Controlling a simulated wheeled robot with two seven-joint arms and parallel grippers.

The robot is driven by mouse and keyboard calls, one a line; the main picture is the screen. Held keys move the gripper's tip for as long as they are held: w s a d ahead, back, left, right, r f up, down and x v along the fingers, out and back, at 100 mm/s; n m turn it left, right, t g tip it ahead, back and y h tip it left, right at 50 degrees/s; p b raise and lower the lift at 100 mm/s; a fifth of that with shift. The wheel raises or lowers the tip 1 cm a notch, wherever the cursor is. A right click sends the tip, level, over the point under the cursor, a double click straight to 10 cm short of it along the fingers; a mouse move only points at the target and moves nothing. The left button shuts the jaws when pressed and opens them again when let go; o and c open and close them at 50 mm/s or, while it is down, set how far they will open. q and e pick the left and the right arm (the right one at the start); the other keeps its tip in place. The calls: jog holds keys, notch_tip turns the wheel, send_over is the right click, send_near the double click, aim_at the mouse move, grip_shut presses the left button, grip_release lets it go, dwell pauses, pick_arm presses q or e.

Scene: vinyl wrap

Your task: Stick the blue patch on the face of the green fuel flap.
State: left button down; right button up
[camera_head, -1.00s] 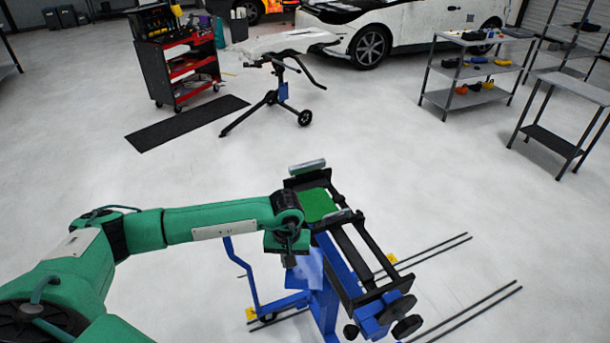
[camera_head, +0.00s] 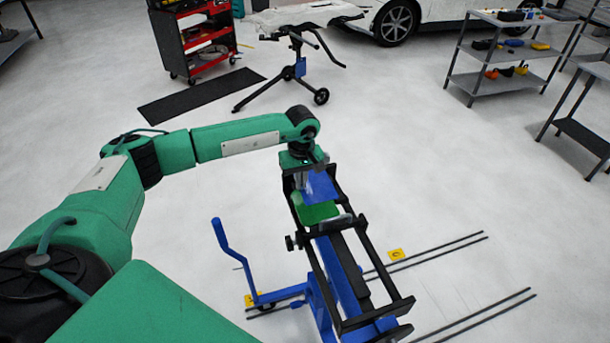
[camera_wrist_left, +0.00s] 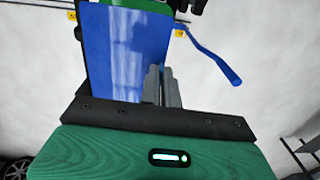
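The blue patch (camera_head: 320,187) is a thin flat sheet hanging from my left gripper (camera_head: 312,168), which is shut on it. In the left wrist view the patch (camera_wrist_left: 120,50) spreads out beyond the grey fingers (camera_wrist_left: 163,87). The green fuel flap (camera_head: 318,213) lies clamped in a black frame on a blue stand. The patch is over the far part of the flap and hides it; I cannot tell whether they touch. A strip of green flap (camera_wrist_left: 147,5) shows past the patch in the left wrist view. My right gripper is not in view.
The black frame (camera_head: 365,255) has rails running toward me, and a blue handle (camera_head: 222,238) rises at its left. Dark floor rails lie to the right. A red tool cart (camera_head: 200,45), a black tripod stand (camera_head: 298,70) and grey shelves (camera_head: 510,50) stand farther back. Open floor surrounds the stand.

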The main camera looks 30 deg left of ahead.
pick_arm(q)
jog(key=shift+f+b, duration=0.3)
jog(key=shift+f, duration=0.65)
jog(key=shift+w+f, duration=0.2)
jog(key=shift+f, duration=0.45)
notch_tip(320, 180, down, 3)
jog(key=shift+r+b, duration=0.1)
jog(key=shift+b, duration=0.65)
jog(key=shift+f, duration=0.7)
jog(key=shift+f+b, duration=0.1)
jog(key=shift+b, duration=0.2)
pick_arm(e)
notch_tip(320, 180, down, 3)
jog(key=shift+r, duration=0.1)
